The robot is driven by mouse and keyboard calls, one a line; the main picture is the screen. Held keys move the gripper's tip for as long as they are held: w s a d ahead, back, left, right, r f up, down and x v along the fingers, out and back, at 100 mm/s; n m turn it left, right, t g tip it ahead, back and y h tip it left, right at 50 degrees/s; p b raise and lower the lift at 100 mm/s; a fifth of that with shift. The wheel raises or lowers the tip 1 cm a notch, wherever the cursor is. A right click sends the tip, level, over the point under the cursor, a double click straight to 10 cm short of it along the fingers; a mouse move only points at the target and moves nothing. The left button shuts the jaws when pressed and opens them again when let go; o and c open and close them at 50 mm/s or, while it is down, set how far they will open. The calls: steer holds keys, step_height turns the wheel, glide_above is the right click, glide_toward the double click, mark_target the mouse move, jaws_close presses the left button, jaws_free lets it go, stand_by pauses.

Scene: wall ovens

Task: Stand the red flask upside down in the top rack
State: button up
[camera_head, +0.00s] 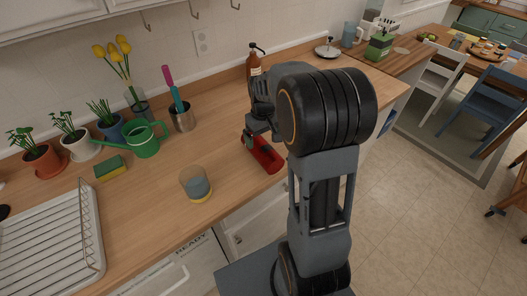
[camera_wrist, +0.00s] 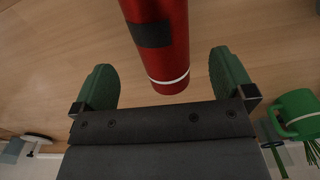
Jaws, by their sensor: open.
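The red flask (camera_head: 265,155) lies on its side on the wooden counter, partly hidden behind my arm in the head view. In the wrist view the red flask (camera_wrist: 165,45) shows a dark band and a white ring near its near end; its far end is cut off by the frame. My gripper (camera_wrist: 162,65) is open, with one green-padded finger on each side of the flask and a gap on both sides. In the head view my gripper (camera_head: 254,135) is at the flask. A white wire rack (camera_head: 88,245) is at the lower left; a front marked "READY" (camera_head: 190,258) is below the counter.
A glass (camera_head: 195,184) stands on the counter left of the flask. A sponge (camera_head: 110,168), green watering can (camera_head: 143,140), utensil pot (camera_head: 182,118) and potted plants line the back. A brown pump bottle (camera_head: 254,62) stands behind my gripper. The counter's front edge is close.

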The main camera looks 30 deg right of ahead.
mark_target(263, 147)
steer(key=shift+s+f+p, duration=0.15)
steer(key=shift+f+p, duration=0.55)
steer(key=shift+f, duration=3.55)
steer(key=shift+c, duration=0.5)
steer(key=c, duration=1)
steer(key=shift+c, duration=0.7)
steer(key=shift+r, duration=0.2)
